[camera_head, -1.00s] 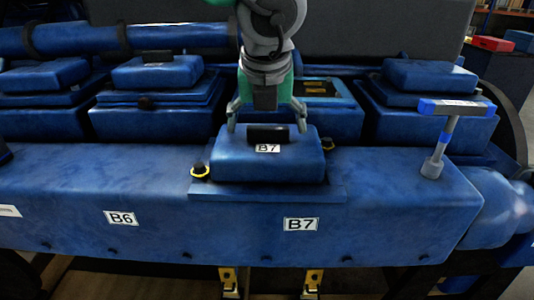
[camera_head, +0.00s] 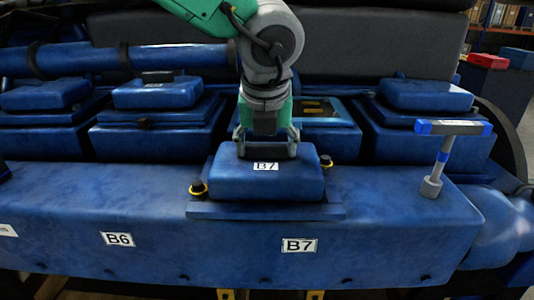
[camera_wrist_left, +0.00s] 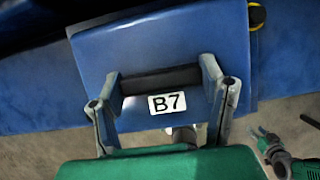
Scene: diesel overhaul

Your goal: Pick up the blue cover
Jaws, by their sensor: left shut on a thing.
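The blue cover (camera_head: 265,185), labelled B7, sits on the flat plate of the long blue housing. My left gripper (camera_head: 266,147) comes down from above and is shut on the black handle on top of the cover. The left wrist view shows the handle (camera_wrist_left: 160,80) between the two fingers, with the B7 label in front of it and the blue cover (camera_wrist_left: 140,50) below. I cannot see a gap under the cover. In the left wrist view, a grey and green gripper (camera_wrist_left: 262,138), likely my right one, shows at the lower right; its jaws are unclear.
Dark knobs with yellow rings stand left (camera_head: 199,188) and right (camera_head: 325,163) of the cover. A T-shaped tool (camera_head: 440,160) with a blue and grey head stands upright on the housing at right. More blue covers (camera_head: 157,92) line the back row.

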